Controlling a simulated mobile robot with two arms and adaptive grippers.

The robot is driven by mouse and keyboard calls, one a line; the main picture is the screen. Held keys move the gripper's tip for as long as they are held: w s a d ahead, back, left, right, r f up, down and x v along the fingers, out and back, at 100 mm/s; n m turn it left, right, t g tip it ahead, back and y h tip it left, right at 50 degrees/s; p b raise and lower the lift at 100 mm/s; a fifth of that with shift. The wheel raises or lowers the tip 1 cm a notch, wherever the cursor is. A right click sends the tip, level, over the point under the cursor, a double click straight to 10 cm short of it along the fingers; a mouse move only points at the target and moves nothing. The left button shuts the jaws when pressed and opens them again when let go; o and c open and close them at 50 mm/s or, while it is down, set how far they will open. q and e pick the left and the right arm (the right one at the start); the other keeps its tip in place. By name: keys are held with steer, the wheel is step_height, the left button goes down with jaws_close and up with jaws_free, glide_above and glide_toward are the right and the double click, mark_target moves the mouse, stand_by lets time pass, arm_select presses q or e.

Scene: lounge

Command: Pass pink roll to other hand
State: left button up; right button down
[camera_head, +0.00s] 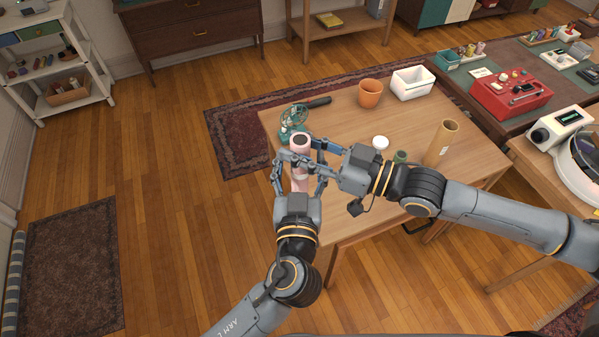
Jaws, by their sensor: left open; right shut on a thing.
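My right gripper (318,160) reaches in from the right and is shut on the roll. My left gripper (295,170) comes up from below, its open fingers around the roll's lower part. Whether the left fingers touch the roll cannot be told. The roll's lower end is partly hidden by the grippers.
A red device (511,94) stands on the table behind.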

arm_select(q)
jaws_close()
arm_select(e)
steer(key=c, duration=0.9)
jaws_free()
steer(key=shift+d, duration=0.15)
